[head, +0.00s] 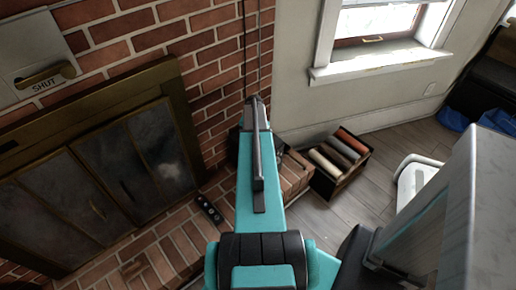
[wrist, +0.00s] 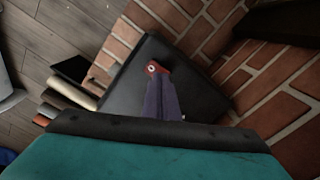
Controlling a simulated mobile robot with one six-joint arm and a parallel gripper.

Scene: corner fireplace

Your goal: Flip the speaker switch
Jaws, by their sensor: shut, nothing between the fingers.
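My gripper (wrist: 156,72) shows in the wrist view as narrow purple fingers with a red end bearing a pale dot. It is shut and empty, in front of a dark grey flat-faced box (wrist: 122,88) that looks like the speaker. I cannot tell whether the tip touches it. No switch can be made out on its visible face; the fingers and my teal arm cover part of it. In the head view, my arm hides most of this area and the gripper tip cannot be made out.
A brick fireplace with dark doors (head: 125,165) stands at left. A black remote-like object (head: 209,209) lies on the brick hearth. A box of rolled items (head: 340,158) sits on the wooden floor, with a white object (head: 415,180) further right. Floor between them is clear.

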